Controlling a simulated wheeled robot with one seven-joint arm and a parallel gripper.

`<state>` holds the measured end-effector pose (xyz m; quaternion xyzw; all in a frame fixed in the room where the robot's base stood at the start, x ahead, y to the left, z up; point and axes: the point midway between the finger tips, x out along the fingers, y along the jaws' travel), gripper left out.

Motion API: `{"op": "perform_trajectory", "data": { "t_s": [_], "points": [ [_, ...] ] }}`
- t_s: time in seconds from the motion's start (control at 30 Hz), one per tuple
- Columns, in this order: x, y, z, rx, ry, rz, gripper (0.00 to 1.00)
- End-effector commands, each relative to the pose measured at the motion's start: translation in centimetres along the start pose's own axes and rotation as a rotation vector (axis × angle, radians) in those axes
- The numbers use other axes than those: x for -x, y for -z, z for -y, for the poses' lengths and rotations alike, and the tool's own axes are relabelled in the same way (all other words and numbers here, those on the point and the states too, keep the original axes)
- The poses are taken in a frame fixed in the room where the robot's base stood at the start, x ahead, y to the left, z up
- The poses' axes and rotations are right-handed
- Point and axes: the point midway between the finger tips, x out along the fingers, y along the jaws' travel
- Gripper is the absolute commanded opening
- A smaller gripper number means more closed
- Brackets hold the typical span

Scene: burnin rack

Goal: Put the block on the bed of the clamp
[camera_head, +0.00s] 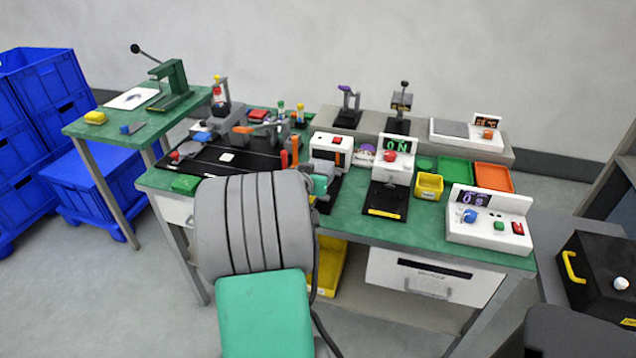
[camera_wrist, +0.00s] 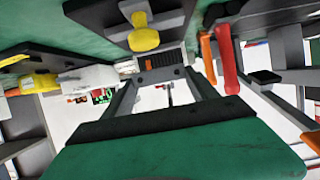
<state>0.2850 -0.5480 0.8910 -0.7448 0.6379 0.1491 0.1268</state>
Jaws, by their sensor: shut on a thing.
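My gripper (camera_wrist: 163,80) shows in the wrist view, its two grey fingers reaching away from a dark bar. Between the fingertips is a small grey block (camera_wrist: 147,76) with an orange mark and a dark ribbed part behind it. The gripper is shut on it. In the head view my own arm covers the fingers and the block. Several clamp-like fixtures stand on the bench: one with a purple handle (camera_head: 347,104), one with a black knob (camera_head: 400,108). I cannot tell which is the task's clamp, or see its bed clearly.
In the wrist view a yellow knob (camera_wrist: 144,38) and upright orange (camera_wrist: 207,56) and red (camera_wrist: 229,60) handles stand close to the fingers. The green bench (camera_head: 345,218) also carries a yellow bin (camera_head: 429,186) and a white control box (camera_head: 489,225). Blue crates stand at left.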

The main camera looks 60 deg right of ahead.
Motion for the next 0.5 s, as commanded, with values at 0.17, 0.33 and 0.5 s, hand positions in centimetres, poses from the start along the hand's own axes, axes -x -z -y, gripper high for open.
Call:
{"op": "perform_trajectory", "data": {
  "t_s": [0.17, 0.33, 0.5],
  "points": [
    [-2.1, -1.1, -0.1, 0.0, 0.001, -0.001, 0.26],
    [-3.4, -3.5, -0.1, 0.001, 0.002, 0.002, 0.26],
    [-3.7, -4.0, 0.0, -0.001, 0.002, -0.004, 0.26]
  ]
}}
